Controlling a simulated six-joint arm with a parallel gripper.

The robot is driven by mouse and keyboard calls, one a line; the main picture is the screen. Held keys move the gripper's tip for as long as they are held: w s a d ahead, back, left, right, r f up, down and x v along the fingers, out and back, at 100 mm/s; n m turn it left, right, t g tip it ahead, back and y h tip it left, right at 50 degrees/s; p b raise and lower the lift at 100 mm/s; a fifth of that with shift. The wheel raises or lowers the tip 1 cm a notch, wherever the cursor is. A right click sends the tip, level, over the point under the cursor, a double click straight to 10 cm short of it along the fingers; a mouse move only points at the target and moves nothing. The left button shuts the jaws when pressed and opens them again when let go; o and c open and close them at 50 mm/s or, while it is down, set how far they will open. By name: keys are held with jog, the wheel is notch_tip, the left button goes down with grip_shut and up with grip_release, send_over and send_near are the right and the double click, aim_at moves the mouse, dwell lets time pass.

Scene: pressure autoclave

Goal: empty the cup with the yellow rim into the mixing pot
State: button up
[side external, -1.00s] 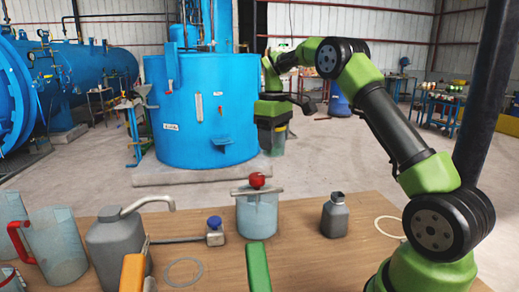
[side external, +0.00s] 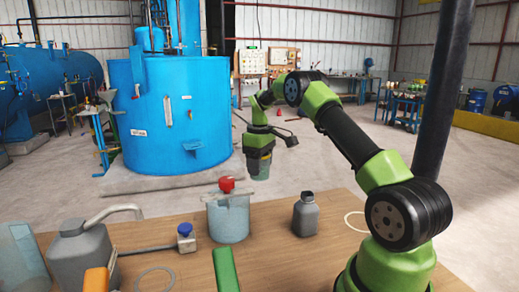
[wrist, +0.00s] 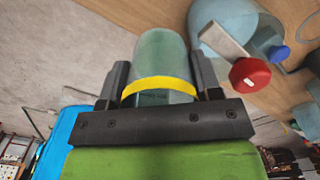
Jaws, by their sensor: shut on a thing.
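The cup with the yellow rim (wrist: 160,86) is a translucent greenish cup, held between the two black fingers of my gripper (wrist: 161,76). In the side view the cup (side external: 261,169) hangs below my gripper (side external: 259,148), about upright and partly hidden by it. Its contents cannot be made out. The translucent blue pot (side external: 229,222), which looks like the mixing pot, stands on the table, with a bar and red knob across its top. My gripper is above and beyond it, apart from it. The pot (wrist: 228,22) also shows in the wrist view.
A grey spouted can (side external: 82,255) and a blue-capped item (side external: 186,238) stand left of the pot. A small grey bottle (side external: 306,216) stands to its right. A flat ring (side external: 356,221) lies further right. A large blue tank (side external: 170,115) stands behind on the floor.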

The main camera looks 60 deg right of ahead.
jog(key=shift+f, duration=0.5)
jog(key=shift+a, duration=0.1)
